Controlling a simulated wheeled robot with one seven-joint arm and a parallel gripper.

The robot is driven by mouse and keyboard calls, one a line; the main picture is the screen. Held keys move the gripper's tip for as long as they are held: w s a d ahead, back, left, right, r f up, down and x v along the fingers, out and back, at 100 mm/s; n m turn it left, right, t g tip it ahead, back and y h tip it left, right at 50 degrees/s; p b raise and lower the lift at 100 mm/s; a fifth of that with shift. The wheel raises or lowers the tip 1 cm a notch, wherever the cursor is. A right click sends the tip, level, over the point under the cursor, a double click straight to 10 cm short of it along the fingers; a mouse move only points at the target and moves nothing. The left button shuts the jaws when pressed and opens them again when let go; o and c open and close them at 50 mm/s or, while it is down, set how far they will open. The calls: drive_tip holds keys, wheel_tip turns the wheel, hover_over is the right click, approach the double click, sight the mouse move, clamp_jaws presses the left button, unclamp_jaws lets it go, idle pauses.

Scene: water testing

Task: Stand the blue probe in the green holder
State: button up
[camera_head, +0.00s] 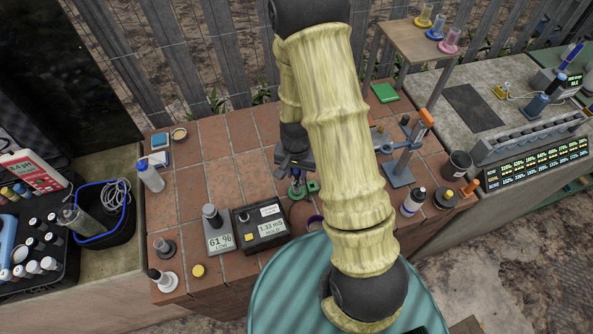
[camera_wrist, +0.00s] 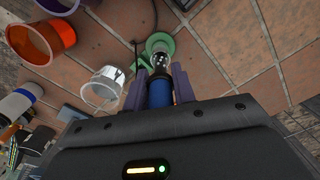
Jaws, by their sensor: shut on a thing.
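My gripper (camera_wrist: 159,72) is shut on the blue probe (camera_wrist: 160,94), whose blue body sits between the two fingers in the wrist view. The probe's dark, shiny lower end points away from the gripper, toward the tiles. The green holder (camera_wrist: 157,42) shows as a green ring at that end, with more green beside it. The probe tip overlaps the ring in this view; I cannot tell whether it is inside or just above. In the head view my gripper (camera_head: 294,164) is over the tiled counter, partly hidden by my arm, with the green holder (camera_head: 313,187) just below it.
A clear beaker (camera_wrist: 103,88), an orange cup (camera_wrist: 42,42) and a purple cup (camera_wrist: 60,5) stand close on the left in the wrist view. Two meters (camera_head: 262,226) sit on the counter's front. A blue-grey stand (camera_head: 398,174) is right of my arm.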

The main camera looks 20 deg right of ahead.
drive_tip(key=shift+f+b, duration=0.8)
drive_tip(key=shift+f, duration=0.35)
drive_tip(key=o, duration=1)
drive_tip(key=shift+r, duration=0.1)
drive_tip(key=shift+r, duration=0.1)
drive_tip(key=shift+r+p, duration=3.35)
drive_tip(key=shift+r, duration=0.55)
drive_tip(key=shift+r, duration=0.2)
drive_tip(key=s+r+n+t+b, duration=0.1)
drive_tip(key=s+r+n, duration=0.1)
drive_tip(key=r, duration=0.2)
drive_tip(key=s+r+n+b, duration=0.1)
drive_tip(key=s+r+n, duration=0.1)
drive_tip(key=r, duration=0.3)
drive_tip(key=s+r+n+t+b, duration=0.1)
drive_tip(key=s+r+n+b, duration=0.1)
drive_tip(key=s+r, duration=0.1)
drive_tip(key=shift+s+r+t, duration=0.3)
drive_tip(key=shift+r, duration=0.6)
